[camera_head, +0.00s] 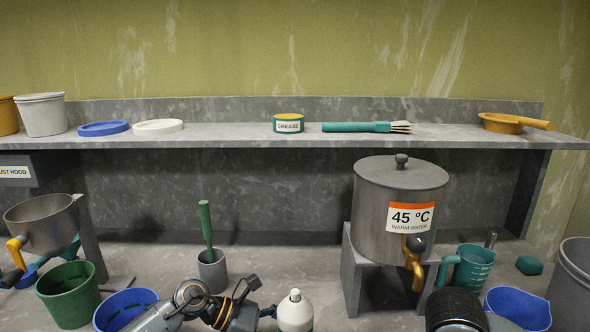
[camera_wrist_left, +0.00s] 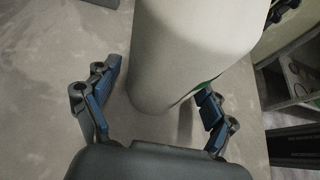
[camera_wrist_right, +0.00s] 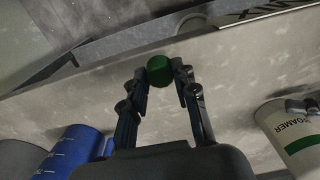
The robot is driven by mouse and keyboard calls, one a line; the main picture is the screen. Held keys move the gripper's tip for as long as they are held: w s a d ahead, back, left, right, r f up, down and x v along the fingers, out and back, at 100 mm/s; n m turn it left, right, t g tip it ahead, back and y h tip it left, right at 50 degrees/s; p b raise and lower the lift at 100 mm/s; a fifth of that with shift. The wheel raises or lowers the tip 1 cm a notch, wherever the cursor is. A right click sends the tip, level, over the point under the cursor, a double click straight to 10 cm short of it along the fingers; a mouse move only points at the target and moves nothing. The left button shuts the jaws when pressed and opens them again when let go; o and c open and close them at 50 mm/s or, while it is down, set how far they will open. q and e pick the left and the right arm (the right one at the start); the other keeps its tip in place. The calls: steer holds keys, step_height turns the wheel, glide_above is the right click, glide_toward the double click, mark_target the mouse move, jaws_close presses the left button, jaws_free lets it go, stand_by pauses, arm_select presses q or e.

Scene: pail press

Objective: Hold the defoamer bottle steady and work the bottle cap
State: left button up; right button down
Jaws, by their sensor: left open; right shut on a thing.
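The white defoamer bottle (camera_head: 295,312) stands upright at the front edge of the head view, with no green cap on its narrow top. My left gripper (camera_wrist_left: 160,88) is open around the bottle's body (camera_wrist_left: 185,45), one finger on each side; contact is not clear. The bottle's labelled side (camera_wrist_right: 290,130) also shows at the right of the right wrist view. There my right gripper (camera_wrist_right: 159,78) is shut on the green bottle cap (camera_wrist_right: 159,69), held apart from the bottle. In the head view my right fingers are hidden.
A steel warm water urn (camera_head: 385,205) with an orange tap stands on a grey stand right of the bottle. A teal jug (camera_head: 474,266) and blue bowl (camera_head: 520,308) are further right. A grey pot with a green-handled tool (camera_head: 212,271) is behind my left arm.

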arm_select(q)
steer(key=c, duration=1.4)
steer(key=shift+c, duration=0.3)
arm_select(e)
steer(key=w+a+r+m, duration=0.1)
steer(key=w+a+r, duration=1.1)
steer(key=r, duration=0.1)
steer(key=w+a+r+m, duration=0.1)
steer(key=w+a+r, duration=0.4)
steer(key=a+r, duration=0.1)
steer(key=shift+w+a+r+m, duration=0.3)
steer(key=shift+w+a+r, duration=0.05)
steer(key=shift+w+a, duration=0.1)
